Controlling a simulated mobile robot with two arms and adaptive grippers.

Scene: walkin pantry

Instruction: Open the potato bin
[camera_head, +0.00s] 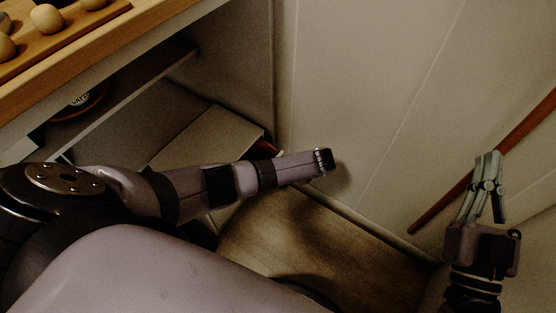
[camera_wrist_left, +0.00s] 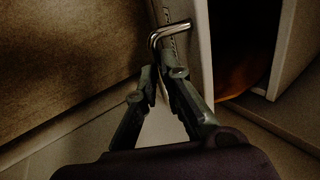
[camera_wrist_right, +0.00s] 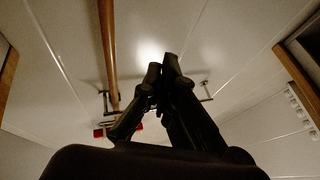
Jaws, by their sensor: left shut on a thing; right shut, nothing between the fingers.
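In the left wrist view, a pale bin front panel (camera_wrist_left: 197,40) carries a bent metal handle (camera_wrist_left: 172,32) and some small dark lettering. My left gripper (camera_wrist_left: 166,72) is shut on the handle, its fingertips just at the bar. To the right of this panel a dark gap shows an orange-brown interior (camera_wrist_left: 238,72), so the bin stands at least partly open. I cannot make out single potatoes. In the head view my left arm hides the left gripper and the handle. My right gripper (camera_head: 489,160) is shut and empty, away from the bin.
A long wooden pole (camera_head: 440,205) leans on the white wall (camera_head: 350,90) beside my right gripper; it also shows in the right wrist view (camera_wrist_right: 107,50). A wooden counter (camera_head: 100,50) with round items on a board is at upper left, over shelves. Some wooden floor (camera_head: 330,250) is clear.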

